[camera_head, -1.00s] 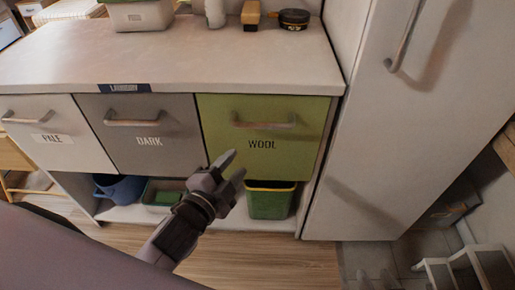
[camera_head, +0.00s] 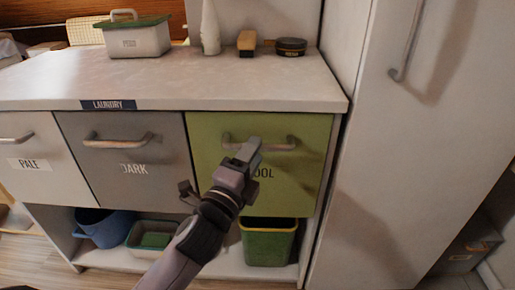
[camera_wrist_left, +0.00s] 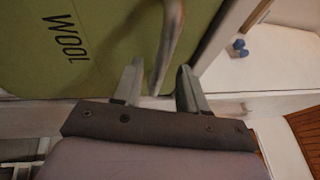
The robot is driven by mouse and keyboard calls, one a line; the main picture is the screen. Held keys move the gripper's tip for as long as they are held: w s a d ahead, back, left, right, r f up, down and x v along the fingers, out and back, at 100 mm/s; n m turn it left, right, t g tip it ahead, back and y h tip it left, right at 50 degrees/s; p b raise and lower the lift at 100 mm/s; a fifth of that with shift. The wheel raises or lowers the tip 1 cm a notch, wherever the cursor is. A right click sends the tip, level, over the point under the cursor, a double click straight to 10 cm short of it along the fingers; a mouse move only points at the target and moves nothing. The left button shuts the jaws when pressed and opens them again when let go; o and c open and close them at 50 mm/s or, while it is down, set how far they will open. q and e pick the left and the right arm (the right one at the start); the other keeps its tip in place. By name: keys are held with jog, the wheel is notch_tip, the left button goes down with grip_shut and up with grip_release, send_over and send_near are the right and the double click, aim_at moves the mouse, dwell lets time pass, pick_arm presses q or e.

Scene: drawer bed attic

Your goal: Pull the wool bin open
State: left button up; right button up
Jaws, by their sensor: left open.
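The wool bin (camera_head: 300,185) has a green front lettered WOOL, at the right end of the laundry counter. It looks shut, roughly level with the dark bin beside it. Its metal bar handle (camera_head: 281,145) runs across the upper front. My left gripper (camera_head: 246,151) is open in front of the handle and hides part of the lettering. In the left wrist view, the handle (camera_wrist_left: 168,42) reaches down between the two spread fingers of the gripper (camera_wrist_left: 158,86); I cannot tell whether they touch it. My right gripper is not in view.
The dark bin (camera_head: 110,165) and pale bin (camera_head: 35,170) stand to the left. A tall white cabinet door (camera_head: 400,170) is close on the right. A green bucket (camera_head: 268,245) and a blue tub (camera_head: 103,228) sit below. The counter top (camera_head: 190,82) holds several items.

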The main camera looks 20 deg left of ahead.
pick_arm(q)
jog(key=shift+x, duration=1.4)
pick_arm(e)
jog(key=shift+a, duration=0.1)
pick_arm(q)
grip_shut()
jog(key=shift+s+d, duration=0.1)
jog(key=shift+s, duration=0.05)
